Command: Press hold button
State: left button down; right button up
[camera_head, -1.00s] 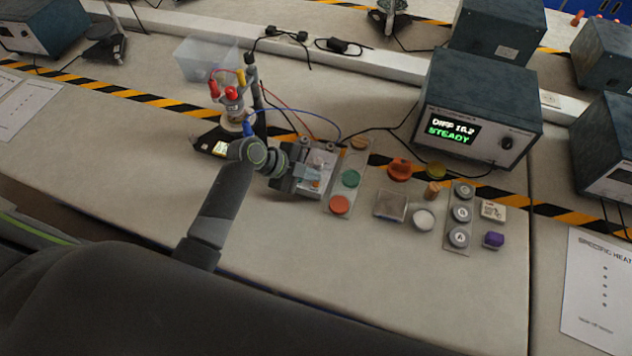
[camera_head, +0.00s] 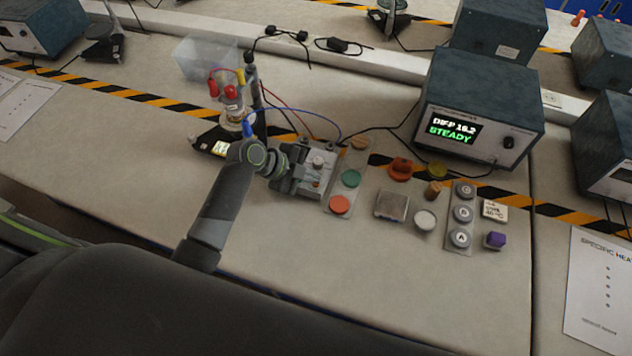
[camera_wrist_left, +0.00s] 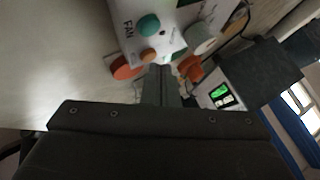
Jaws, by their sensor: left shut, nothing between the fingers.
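A small pale control panel (camera_head: 322,162) with a round grey knob and a small orange spot lies on the bench. In the left wrist view a white panel (camera_wrist_left: 160,22) reads "FAN" and carries a teal button (camera_wrist_left: 148,26) and a small orange button (camera_wrist_left: 148,56). No label reading "hold" is legible. My left gripper (camera_head: 303,177) is shut and empty, at the left side of the pale panel. In the left wrist view its closed fingers (camera_wrist_left: 158,74) point toward the small orange button; I cannot tell whether they touch it. My right gripper is out of view.
A strip right of the panel bears a red disc (camera_head: 340,204) and a green disc (camera_head: 351,178). A meter box (camera_head: 477,110) reads "STEADY". A flask (camera_head: 233,108) with cables stands behind my left arm. Loose discs and a lettered strip (camera_head: 461,214) lie right. The front bench is clear.

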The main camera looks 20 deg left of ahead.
pick_arm(q)
jog(key=shift+f+b, duration=0.35)
jog(key=shift+f, duration=0.05)
jog(key=shift+r, duration=0.15)
dwell(0.5)
jog(key=shift+r+p, duration=0.6)
jog(key=shift+r, duration=0.1)
notch_tip(320, 180, up, 5)
jog(key=p, duration=0.3)
jog(key=shift+p, duration=0.4)
dwell(0.5)
